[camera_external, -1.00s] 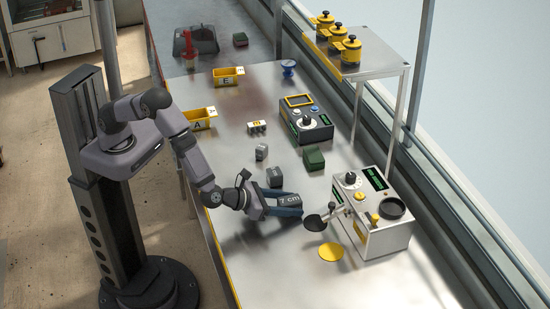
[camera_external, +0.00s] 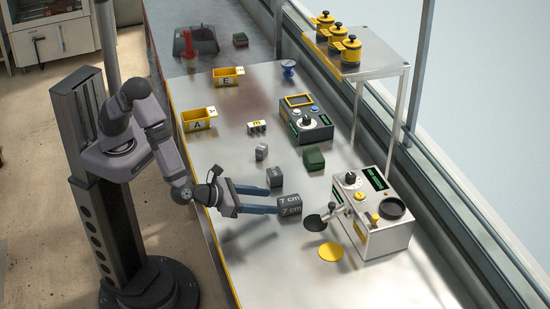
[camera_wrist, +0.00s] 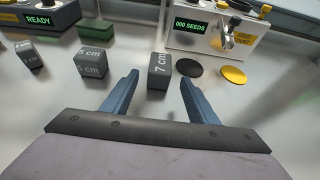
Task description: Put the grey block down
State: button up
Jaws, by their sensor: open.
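The grey block marked 7 cm (camera_external: 289,208) stands on the metal table, left of the seed counter machine. It also shows in the wrist view (camera_wrist: 159,71), ahead of and between my fingers. My gripper (camera_external: 274,200) is open and empty, its blue fingers spread wide and pointing at the block. In the wrist view my gripper (camera_wrist: 158,92) has its fingertips apart on either side, with the block beyond them.
A grey 5 cm block (camera_external: 275,177) stands close by the upper finger, with a smaller grey block (camera_external: 262,152) behind it. A green block (camera_external: 314,159), the seed counter (camera_external: 373,215), a black disc (camera_external: 314,223) and a yellow disc (camera_external: 331,252) lie around. The near table is clear.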

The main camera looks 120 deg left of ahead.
jog(key=shift+v, duration=1.7)
